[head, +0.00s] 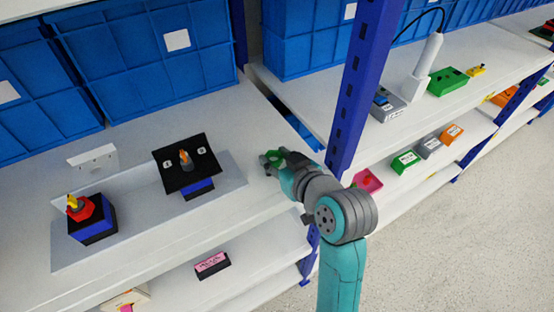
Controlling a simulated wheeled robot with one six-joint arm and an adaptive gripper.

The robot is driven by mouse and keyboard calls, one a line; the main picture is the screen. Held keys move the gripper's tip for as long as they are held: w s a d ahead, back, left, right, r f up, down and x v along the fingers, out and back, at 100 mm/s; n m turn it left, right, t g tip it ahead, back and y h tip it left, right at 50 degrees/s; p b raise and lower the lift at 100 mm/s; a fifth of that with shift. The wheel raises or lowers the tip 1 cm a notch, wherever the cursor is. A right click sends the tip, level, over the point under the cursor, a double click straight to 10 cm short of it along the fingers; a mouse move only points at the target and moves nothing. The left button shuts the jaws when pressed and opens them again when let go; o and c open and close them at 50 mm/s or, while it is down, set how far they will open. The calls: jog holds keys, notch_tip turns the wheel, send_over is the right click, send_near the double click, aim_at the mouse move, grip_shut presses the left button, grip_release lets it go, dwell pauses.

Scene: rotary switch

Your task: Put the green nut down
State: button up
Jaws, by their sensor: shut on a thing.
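My gripper (272,160) is shut on the green nut, over or just above the right part of the white shelf (225,225). I cannot tell whether the nut touches the shelf. To the left, a black-topped switch box (199,186) with an orange-brown knob stands on a grey plate. A second switch box (94,229) with a red nut and yellow stem stands further left.
Large blue bins (140,60) stand behind. A blue shelf post (362,85) rises close to the right of my arm. A white bracket (93,157) stands behind the left switch box. Bare shelf lies between the black-topped box and my gripper.

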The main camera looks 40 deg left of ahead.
jog(key=shift+f, duration=0.35)
jog(key=shift+f, duration=0.15)
jog(key=o, duration=0.8)
jog(key=shift+r, duration=0.2)
jog(key=v, duration=1.2)
jog(key=shift+s, duration=0.1)
